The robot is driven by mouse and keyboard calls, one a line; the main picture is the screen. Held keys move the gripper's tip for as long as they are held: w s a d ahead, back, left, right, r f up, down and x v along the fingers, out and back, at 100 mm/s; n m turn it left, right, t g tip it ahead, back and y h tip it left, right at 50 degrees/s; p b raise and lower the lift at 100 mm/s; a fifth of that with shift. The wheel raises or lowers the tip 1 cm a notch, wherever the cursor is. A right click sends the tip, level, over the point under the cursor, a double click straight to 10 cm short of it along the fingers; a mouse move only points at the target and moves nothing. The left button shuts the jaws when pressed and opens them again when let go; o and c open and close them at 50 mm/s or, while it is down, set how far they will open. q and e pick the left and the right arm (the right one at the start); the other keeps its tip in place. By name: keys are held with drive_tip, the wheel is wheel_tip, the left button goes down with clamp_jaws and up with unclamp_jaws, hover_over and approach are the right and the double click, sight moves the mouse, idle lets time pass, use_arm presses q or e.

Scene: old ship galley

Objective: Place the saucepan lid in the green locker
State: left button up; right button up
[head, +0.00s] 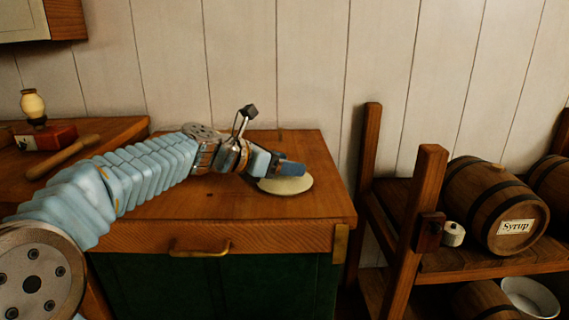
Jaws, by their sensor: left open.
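The saucepan lid (287,185) looks like a flat, cream-coloured disc on the wooden top of the green locker (215,285). Its knob, if it has one, is hidden. The locker has a dark green front below a wooden band with a brass handle (200,250); its inside does not show. My left gripper (271,141) is open, with one finger raised and a blue part low over the lid, covering its far left part. I cannot tell whether it touches the lid. My right gripper is out of view.
At left, a wooden counter holds a rolling pin (63,156), a red box (47,138) and a cream lamp-like object (33,106). At right, a wooden rack (420,200) holds a Syrup barrel (492,205), a small white pot (453,234) and a white bowl (531,297) below. The locker top's front right is clear.

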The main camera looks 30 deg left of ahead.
use_arm(q)
drive_tip(key=shift+r, duration=0.25)
drive_tip(key=p+v, duration=0.1)
drive_tip(key=v, duration=1)
drive_tip(key=shift+r, duration=0.1)
drive_tip(key=shift+s+a+r, duration=0.1)
drive_tip(key=shift+s+a, duration=0.05)
drive_tip(key=shift+s, duration=0.25)
